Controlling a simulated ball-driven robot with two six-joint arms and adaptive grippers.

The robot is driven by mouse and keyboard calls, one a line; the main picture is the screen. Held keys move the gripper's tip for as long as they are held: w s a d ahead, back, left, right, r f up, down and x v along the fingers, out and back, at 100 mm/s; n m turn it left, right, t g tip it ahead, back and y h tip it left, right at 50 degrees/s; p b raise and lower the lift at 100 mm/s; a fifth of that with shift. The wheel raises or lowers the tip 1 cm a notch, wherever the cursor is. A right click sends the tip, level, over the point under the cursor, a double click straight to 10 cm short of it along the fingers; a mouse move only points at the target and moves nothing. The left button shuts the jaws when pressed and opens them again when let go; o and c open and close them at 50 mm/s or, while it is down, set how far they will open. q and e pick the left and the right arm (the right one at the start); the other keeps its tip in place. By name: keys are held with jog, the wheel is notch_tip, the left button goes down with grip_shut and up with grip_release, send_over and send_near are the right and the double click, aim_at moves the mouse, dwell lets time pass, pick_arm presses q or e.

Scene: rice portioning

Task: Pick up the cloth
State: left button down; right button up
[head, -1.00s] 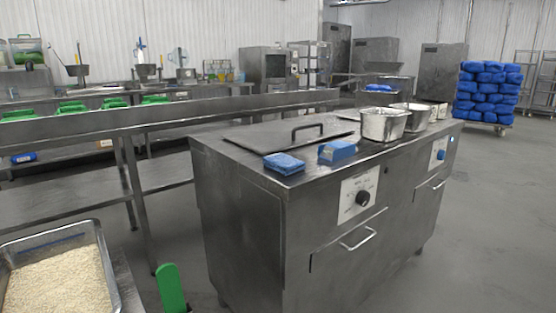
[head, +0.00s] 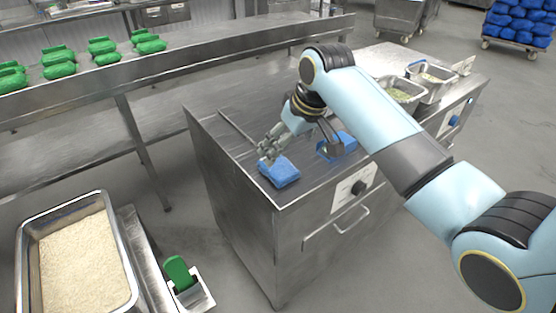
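The cloth (head: 281,173), a folded blue pad, lies flat on the near left corner of the steel cabinet top. My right arm reaches in from the right, and its gripper (head: 268,153) is at the cloth's back left edge, very close to it or touching. The fingers are small and overlap in this view, so I cannot tell how far they are spread or whether they hold any of the cloth. My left gripper is out of view.
A second blue object (head: 347,141) sits on the cabinet, partly behind my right arm. Steel pans (head: 402,91) stand at the cabinet's far right. A tray of rice (head: 128,262) is at lower left, beside a green-handled tool (head: 178,272). Green packs (head: 58,69) line the shelf behind.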

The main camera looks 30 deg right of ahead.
aim_at(280, 166)
jog(key=x, duration=0.4)
jog(key=shift+f, duration=0.1)
jog(key=x, duration=0.4)
jog(key=shift+w+d+f, duration=0.15)
jog(key=shift+w+f, duration=0.05)
jog(key=shift+w, duration=0.15)
jog(key=shift+w+f, duration=0.15)
jog(key=shift+f, duration=0.3)
jog(key=shift+f, duration=0.25)
jog(key=shift+r, duration=0.1)
jog(key=c, duration=1)
jog(key=shift+c, duration=0.7)
